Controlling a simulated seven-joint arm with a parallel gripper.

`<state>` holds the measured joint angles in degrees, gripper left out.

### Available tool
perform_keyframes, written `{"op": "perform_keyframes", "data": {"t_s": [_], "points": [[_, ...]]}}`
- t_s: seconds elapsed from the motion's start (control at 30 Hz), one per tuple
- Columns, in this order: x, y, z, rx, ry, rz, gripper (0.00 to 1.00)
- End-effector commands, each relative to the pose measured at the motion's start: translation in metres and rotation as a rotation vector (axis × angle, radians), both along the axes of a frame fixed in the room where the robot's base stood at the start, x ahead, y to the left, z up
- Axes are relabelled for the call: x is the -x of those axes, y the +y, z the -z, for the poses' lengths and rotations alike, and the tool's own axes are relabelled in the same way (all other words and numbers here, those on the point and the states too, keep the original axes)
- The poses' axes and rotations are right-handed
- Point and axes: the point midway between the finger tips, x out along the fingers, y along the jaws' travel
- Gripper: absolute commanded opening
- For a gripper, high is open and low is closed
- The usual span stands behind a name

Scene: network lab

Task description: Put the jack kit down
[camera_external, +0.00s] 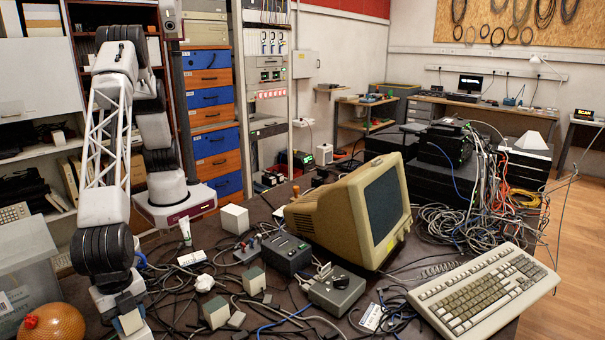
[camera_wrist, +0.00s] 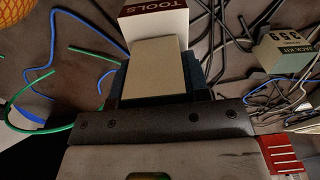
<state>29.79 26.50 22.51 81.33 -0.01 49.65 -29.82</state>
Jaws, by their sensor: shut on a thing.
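My gripper (camera_external: 130,317) is at the lower left of the external view, pointing down near the bench's left end. It is shut on a beige box (camera_wrist: 155,66), which sits between the dark fingers in the wrist view and partly shows in the external view (camera_external: 131,321). No label shows on the beige face, and its underside is hidden. I cannot tell whether it touches the bench.
Cables cover much of the bench (camera_wrist: 95,18). An orange ball-like thing (camera_external: 52,322) is left of my gripper. Small boxes (camera_external: 216,312) (camera_external: 254,281) stand to its right. A beige monitor (camera_external: 350,215) and a keyboard (camera_external: 485,290) are farther right. Some bare bench shows between the cables.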

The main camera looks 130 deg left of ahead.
Motion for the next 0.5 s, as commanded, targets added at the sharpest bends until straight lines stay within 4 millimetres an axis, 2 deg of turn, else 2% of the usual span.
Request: {"op": "perform_keyframes", "data": {"t_s": [0.27, 0.3, 0.43, 0.5], "points": [[0.0001, 0.0, 0.0032, 0.0, 0.0, 0.0, 0.16], [0.0, 0.0001, 0.0028, 0.0, 0.0, 0.0, 0.48], [0.0001, 0.0, 0.0028, 0.0, 0.0, 0.0, 0.68], [0.0001, 0.0, 0.0027, 0.0, 0.0, 0.0, 0.68]]}}
